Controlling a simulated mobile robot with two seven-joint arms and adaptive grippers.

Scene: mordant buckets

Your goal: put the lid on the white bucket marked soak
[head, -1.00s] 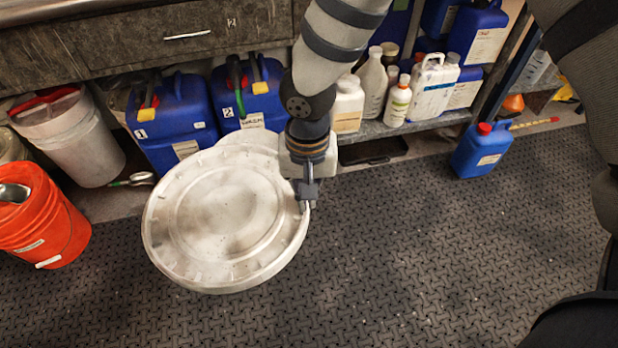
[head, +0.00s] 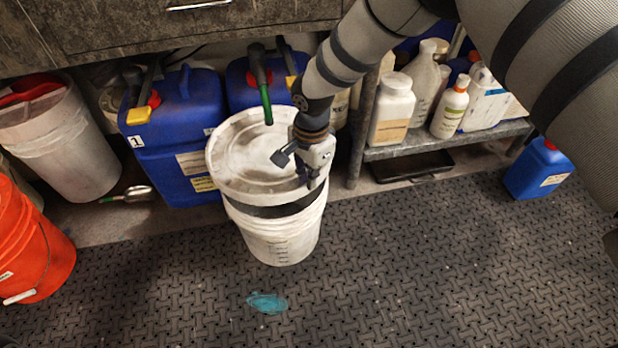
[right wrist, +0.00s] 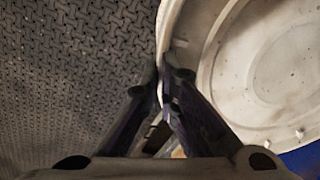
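The round off-white lid (head: 240,160) is held flat by its right edge, over the white bucket (head: 283,243) on the floor mat. A dark gap shows between the lid and the bucket's front rim, and the lid sits a little toward the back left of it. The lid hides most of the bucket's opening, and I see no readable mark on the bucket. My right gripper (head: 311,181) is shut on the lid's rim; in the right wrist view the rim of the lid (right wrist: 262,75) passes between the fingers (right wrist: 163,88). My left gripper is not in view.
Blue jugs (head: 178,130) stand behind the lid. A shelf (head: 430,140) with white bottles is at the right. An orange bucket (head: 30,250) and a grey-white bucket (head: 75,140) are at the left. The mat (head: 400,270) in front is clear except for a teal spill (head: 267,302).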

